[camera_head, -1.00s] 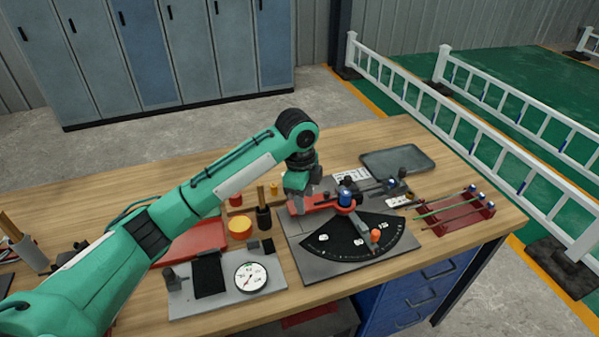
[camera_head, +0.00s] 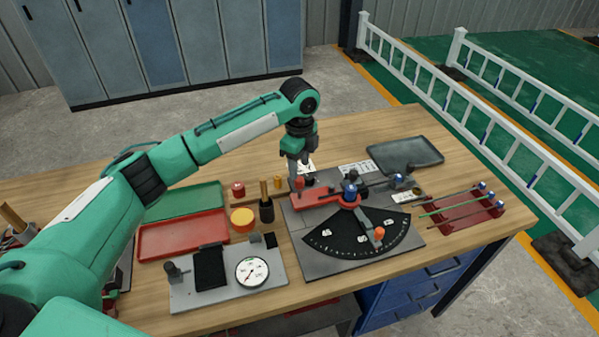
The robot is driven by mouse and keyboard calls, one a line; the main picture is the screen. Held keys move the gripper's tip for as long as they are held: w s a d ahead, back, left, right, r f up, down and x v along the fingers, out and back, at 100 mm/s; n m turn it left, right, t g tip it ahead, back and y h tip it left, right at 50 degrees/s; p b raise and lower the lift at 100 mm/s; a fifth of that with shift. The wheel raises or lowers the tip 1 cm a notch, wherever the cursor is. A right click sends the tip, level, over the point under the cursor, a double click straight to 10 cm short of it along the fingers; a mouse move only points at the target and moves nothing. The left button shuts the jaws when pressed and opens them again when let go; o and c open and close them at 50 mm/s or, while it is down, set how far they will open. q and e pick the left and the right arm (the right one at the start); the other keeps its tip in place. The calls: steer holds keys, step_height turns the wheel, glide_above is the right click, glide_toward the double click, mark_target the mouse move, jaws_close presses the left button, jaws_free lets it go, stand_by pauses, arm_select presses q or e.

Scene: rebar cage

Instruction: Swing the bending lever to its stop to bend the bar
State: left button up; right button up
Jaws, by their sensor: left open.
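The bending lever (camera_head: 321,200) is a red arm on the bender, reaching left from the blue-topped pivot (camera_head: 350,190). An upright red knob (camera_head: 299,183) stands at its left end. The bender's dark plate (camera_head: 357,234) carries a fan-shaped angle scale. A short arm with an orange knob (camera_head: 379,233) lies across the scale's right part. My left gripper (camera_head: 297,172) points down right at the lever's knob, open. I cannot tell whether the knob is between its fingers. A bar in the bender cannot be made out clearly. My right gripper is not in view.
A gauge plate (camera_head: 187,292) with a round dial, a red tray (camera_head: 183,236) and a green tray (camera_head: 186,202) lie left of the bender. A red rack (camera_head: 459,213) with thin bars is at right. A dark tray (camera_head: 405,155) lies behind.

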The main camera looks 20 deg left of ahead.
mark_target(299, 179)
arm_select(q)
step_height(299, 179, down, 5)
steer(key=shift+r+p, duration=0.1)
steer(key=shift+p, duration=0.25)
jaws_close()
